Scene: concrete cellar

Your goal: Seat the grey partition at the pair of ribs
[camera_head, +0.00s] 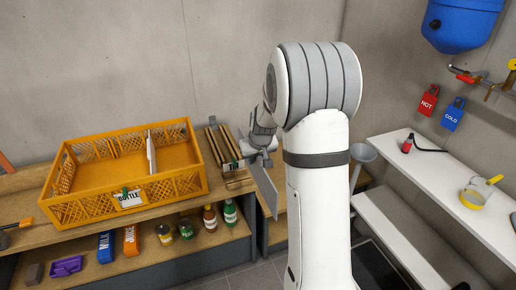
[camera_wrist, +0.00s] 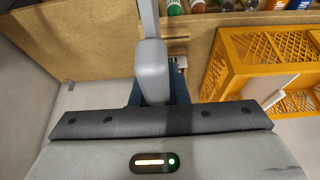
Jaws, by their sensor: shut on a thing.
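The grey partition (camera_head: 264,189) is a thin flat panel. My gripper (camera_head: 262,157) is shut on its upper end, and it hangs tilted to the right of the orange crate, clear of it. In the wrist view my gripper (camera_wrist: 152,72) shows from above, with the partition (camera_wrist: 148,16) as a narrow grey edge beyond it. The orange crate (camera_head: 75,210) stands on the wooden bench with a BOTTLE label on its front; it also shows in the wrist view (camera_wrist: 228,70). A white divider (camera_head: 151,153) stands upright inside the crate. The pair of ribs is too small to make out.
A wooden rack (camera_head: 218,148) with slats and a label stands right of the crate, close to my gripper. Bottles, jars and coloured boxes (camera_head: 131,240) fill the lower shelf. A white bench (camera_head: 430,160) is at the right. The crate's interior around the divider looks clear.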

